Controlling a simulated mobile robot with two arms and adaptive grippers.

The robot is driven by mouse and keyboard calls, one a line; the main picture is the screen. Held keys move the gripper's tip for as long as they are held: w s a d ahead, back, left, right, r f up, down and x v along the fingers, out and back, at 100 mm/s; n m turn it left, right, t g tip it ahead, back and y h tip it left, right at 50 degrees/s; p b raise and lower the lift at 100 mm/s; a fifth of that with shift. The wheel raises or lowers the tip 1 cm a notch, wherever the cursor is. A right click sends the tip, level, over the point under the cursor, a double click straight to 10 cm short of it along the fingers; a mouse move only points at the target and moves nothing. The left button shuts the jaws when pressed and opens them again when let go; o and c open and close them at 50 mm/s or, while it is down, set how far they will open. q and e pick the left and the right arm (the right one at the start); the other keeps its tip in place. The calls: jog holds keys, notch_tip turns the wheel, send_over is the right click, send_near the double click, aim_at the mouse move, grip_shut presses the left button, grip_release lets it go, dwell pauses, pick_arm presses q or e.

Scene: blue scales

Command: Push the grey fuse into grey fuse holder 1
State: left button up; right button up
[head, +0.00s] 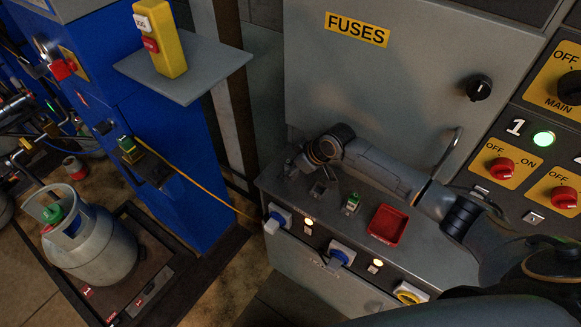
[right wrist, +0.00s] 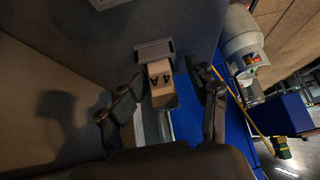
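My right gripper (head: 308,172) reaches in from the right above the grey ledge of the fuse cabinet. A gap shows between the block and the right finger; contact on the left side is unclear. A small grey piece (head: 318,190) shows just below the gripper in the head view. I cannot tell which holder is grey fuse holder 1. My left gripper is not in view.
A green-topped fuse piece (head: 352,203) and a red tray (head: 388,224) are on the ledge, right of the gripper. Blue plugs (head: 341,256) stick out of its front. The closed FUSES door (head: 390,85) rises behind. A gas cylinder (head: 90,250) stands at left.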

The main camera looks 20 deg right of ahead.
jog(key=shift+s+d+f, duration=0.1)
jog(key=shift+s+f, duration=0.45)
jog(key=shift+f, duration=0.15)
jog(key=w+r+v, duration=0.1)
jog(key=v, duration=1.1)
jog(key=shift+r, duration=0.25)
